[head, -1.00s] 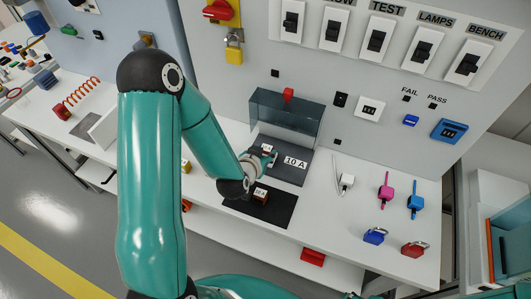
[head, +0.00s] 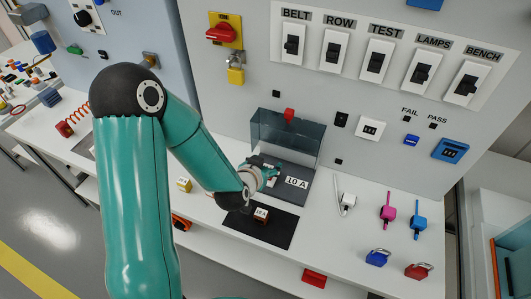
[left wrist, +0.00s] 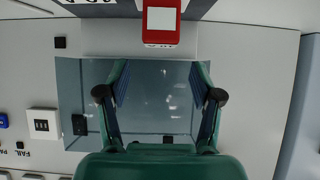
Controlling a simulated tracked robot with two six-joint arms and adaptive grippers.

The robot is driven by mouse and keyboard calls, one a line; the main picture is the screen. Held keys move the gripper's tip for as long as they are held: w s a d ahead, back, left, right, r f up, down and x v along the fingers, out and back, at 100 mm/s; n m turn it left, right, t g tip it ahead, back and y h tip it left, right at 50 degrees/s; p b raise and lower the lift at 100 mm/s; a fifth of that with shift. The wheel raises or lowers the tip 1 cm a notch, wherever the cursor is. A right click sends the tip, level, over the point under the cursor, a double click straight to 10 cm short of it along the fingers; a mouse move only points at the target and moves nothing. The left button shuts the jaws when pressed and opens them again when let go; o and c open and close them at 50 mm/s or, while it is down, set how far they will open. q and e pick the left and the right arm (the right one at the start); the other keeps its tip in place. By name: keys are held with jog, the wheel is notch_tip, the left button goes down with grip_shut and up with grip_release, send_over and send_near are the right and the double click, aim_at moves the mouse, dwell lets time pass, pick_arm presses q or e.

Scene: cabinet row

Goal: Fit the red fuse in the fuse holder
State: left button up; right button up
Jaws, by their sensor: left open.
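A red fuse (left wrist: 160,24) with a white square on it shows at the top of the left wrist view, at the edge of the glassy panel. I cannot tell whether the fuse is seated. My left gripper is open over the base; in the left wrist view its fingers (left wrist: 160,100) are apart with nothing between them. My right gripper is not in view.
A brownish block (head: 261,214) labelled 16 A sits on a black mat (head: 283,232) in front of the holder. A yellow block (head: 184,184) is to the left.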

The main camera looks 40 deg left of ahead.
pick_arm(q)
notch_tip(320, 180, up, 6)
jog(key=shift+f, duration=0.1)
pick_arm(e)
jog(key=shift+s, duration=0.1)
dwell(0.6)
